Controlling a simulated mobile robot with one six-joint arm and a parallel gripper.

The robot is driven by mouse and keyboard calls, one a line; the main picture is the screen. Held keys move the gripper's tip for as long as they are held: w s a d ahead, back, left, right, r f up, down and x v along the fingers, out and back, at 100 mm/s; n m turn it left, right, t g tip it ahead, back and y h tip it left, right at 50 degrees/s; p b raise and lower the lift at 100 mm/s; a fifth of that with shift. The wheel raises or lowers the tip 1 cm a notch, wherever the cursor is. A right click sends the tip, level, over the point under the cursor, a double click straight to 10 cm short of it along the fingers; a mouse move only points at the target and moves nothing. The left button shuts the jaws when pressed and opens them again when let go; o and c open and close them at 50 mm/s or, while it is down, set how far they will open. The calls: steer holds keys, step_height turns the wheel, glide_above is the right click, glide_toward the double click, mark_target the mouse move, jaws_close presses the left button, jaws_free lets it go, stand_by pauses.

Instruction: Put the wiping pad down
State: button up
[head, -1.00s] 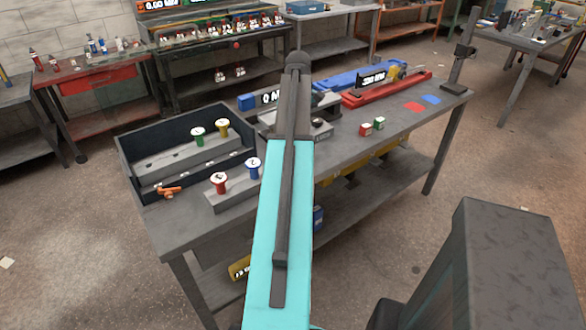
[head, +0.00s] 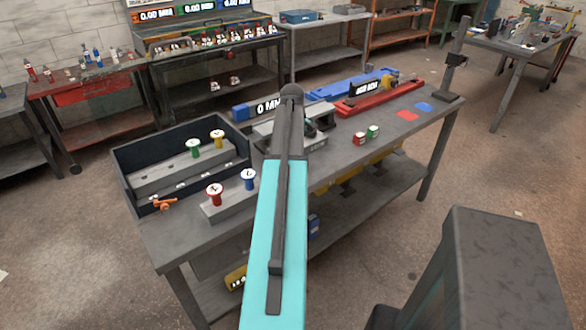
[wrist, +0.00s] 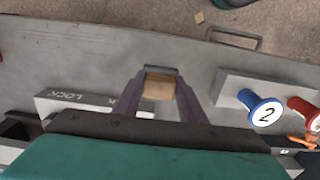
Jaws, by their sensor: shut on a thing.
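My gripper (wrist: 161,80) shows in the wrist view, its two purple fingers shut on the wiping pad (wrist: 159,86), a small tan block with a grey far edge. The pad is over the grey bench top (wrist: 95,60); I cannot tell whether it touches the surface. To its right, apart from it, is a grey block with a blue spool (wrist: 262,112) marked 2. In the head view my arm hides the gripper and the pad.
In the head view, a dark open tray (head: 125,165) with spools is at the bench's left.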

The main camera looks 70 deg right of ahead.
steer(key=shift+f, duration=0.2)
steer(key=shift+f+p, duration=0.4)
steer(key=shift+f, duration=1.35)
steer(key=shift+f, duration=0.1)
steer(key=o, duration=1)
steer(key=shift+c, duration=0.2)
steer(key=shift+r, duration=0.25)
step_height(320, 180, up, 11)
steer(key=shift+r+b, duration=0.1)
steer(key=shift+b, duration=1)
steer(key=shift+r, duration=0.25)
steer(key=shift+s, duration=0.1)
